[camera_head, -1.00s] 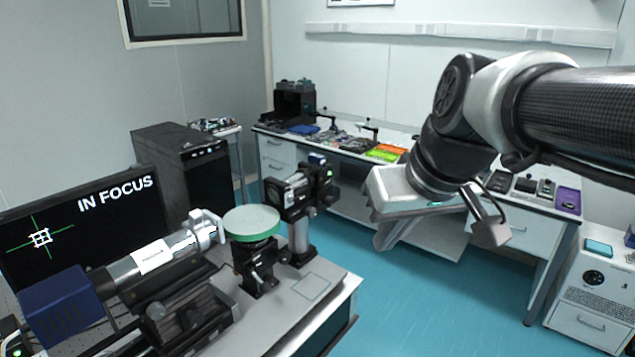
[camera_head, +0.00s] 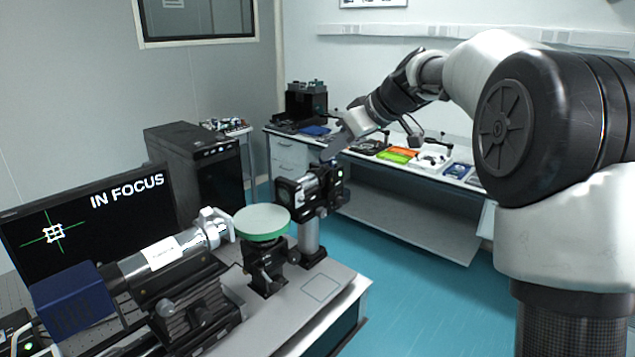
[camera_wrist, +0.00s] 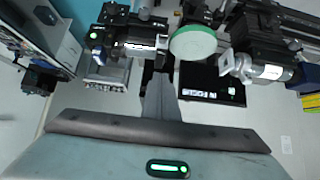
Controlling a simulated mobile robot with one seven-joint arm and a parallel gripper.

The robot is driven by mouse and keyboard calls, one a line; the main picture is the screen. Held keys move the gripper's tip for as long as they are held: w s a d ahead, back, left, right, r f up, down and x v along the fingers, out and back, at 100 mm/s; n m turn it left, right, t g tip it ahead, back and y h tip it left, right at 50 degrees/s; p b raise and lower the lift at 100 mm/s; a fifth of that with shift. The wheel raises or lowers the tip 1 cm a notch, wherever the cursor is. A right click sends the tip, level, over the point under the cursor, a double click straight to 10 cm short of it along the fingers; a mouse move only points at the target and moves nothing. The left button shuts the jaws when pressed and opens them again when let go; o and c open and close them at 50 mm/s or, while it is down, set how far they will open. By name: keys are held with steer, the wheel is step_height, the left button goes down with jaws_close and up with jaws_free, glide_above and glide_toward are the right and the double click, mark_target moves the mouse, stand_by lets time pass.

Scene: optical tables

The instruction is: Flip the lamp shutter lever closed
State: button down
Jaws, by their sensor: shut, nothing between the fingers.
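The lamp assembly (camera_head: 312,190) is a black and silver unit on a post, at the right end of the bench setup. It also shows at the upper left of the wrist view (camera_wrist: 135,42), with a small green light. My gripper (camera_head: 332,152) is just above the lamp's top right end in the head view, shut and empty. Its narrow fingers (camera_wrist: 161,82) point toward the lamp and the round green-rimmed disc (camera_wrist: 193,42).
The green-rimmed disc (camera_head: 262,221) stands left of the lamp on its mount. A silver lens tube (camera_head: 165,252) and blue camera box (camera_head: 72,300) are further left. A monitor (camera_head: 85,220) reads "IN FOCUS". A side bench (camera_head: 410,185) with trays stands behind.

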steer(key=p, duration=0.2)
glide_above(313, 198)
steer(key=a, duration=0.1)
steer(key=f, duration=0.4)
steer(key=w+f, duration=0.1)
steer(key=f, duration=0.2)
steer(key=shift+a+f, duration=0.1)
steer(key=shift+a, duration=0.05)
steer(key=shift+s+d+f, duration=0.25)
steer(key=shift+d+f, duration=0.1)
steer(key=shift+f, duration=0.2)
steer(key=shift+s+d+f, duration=0.25)
steer(key=shift+d+f, duration=0.1)
steer(key=shift+f, duration=0.2)
steer(key=shift+s+d+f, duration=0.2)
steer(key=shift+d+f, duration=0.05)
steer(key=shift+f, duration=0.3)
steer(key=shift+f+b, duration=0.1)
steer(key=shift+b, duration=0.3)
steer(key=b, duration=0.3)
steer(key=shift+s+d+f+y, duration=0.1)
steer(key=shift+d+f+y, duration=0.05)
steer(key=shift+y, duration=0.15)
